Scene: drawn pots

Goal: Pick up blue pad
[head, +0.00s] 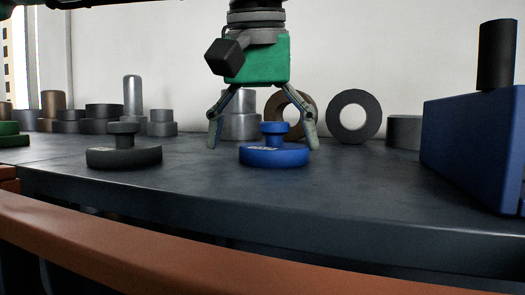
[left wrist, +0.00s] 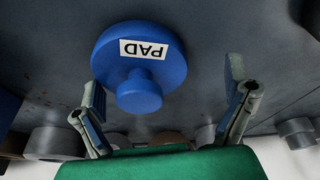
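The blue pad (head: 274,154) is a round disc with a knob on top and a white label. It rests on the dark table (head: 330,200). In the left wrist view the blue pad (left wrist: 166,66) shows its "PAD" label, and its knob points toward the camera. My left gripper (head: 263,146) is green with two grey fingers spread wide. It is above the pad, with the fingers on either side of the knob and apart from it. It also shows in the left wrist view (left wrist: 166,100), open and empty. My right gripper is not in view.
A dark grey pad (head: 124,156) of like shape stands to the left. A blue box (head: 472,150) with a dark cylinder (head: 497,55) stands at the right. Grey rings (head: 341,133) and metal cylinders (head: 132,97) line the back. An orange rail (head: 150,245) runs in front.

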